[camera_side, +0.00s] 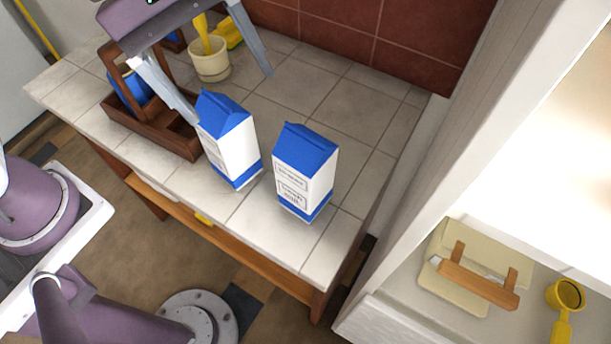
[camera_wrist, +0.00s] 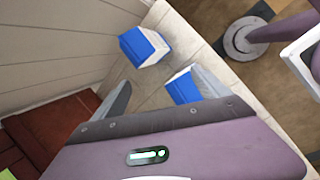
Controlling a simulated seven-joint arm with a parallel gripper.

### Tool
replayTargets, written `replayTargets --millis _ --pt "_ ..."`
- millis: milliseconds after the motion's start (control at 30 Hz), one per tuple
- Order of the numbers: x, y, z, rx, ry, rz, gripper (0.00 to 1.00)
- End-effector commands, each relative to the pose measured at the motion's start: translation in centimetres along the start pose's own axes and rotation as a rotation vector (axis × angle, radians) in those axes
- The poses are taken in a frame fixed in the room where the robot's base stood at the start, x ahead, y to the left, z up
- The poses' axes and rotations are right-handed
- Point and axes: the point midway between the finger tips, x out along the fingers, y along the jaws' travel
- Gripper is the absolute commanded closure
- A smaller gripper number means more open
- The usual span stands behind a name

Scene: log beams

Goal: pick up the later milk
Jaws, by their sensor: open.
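Two blue-and-white milk cartons stand upright and apart on the tiled counter. The right milk carton (camera_side: 305,172) shows printed labels too small to read, so I cannot tell which is later. In the wrist view the near carton (camera_wrist: 183,88) is partly hidden by a finger, and the farther carton (camera_wrist: 145,46) lies beyond the fingers. My gripper (camera_side: 229,94) is open and empty, above and behind the left carton, with one finger overlapping its top edge in the side view.
A wooden caddy (camera_side: 186,139) holding a blue can (camera_side: 131,92) is left of the cartons. A cream cup (camera_side: 210,65) with a yellow utensil stands behind. A white shelf (camera_side: 455,110) rises at right. The counter (camera_side: 330,105) behind the right carton is clear.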

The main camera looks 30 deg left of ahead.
Motion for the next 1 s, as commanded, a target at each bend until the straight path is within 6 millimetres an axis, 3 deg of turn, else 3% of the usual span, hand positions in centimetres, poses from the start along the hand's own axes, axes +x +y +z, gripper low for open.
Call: replayTargets --millis 33,100,200,700,933,1000 --pt "2.7 1.3 1.0 -0.143 -0.043 -0.048 0.15" --pt "5.8 2.8 2.2 -0.342 -0.075 -0.093 0.15" --pt "8.1 3.7 3.1 -0.496 -0.087 -0.128 0.15" --pt "15.6 3.4 3.1 -0.551 -0.089 -0.142 0.15" --pt "16.0 3.4 3.2 -0.549 -0.088 -0.138 0.15" --pt "16.0 3.4 3.2 -0.549 -0.088 -0.138 0.24"
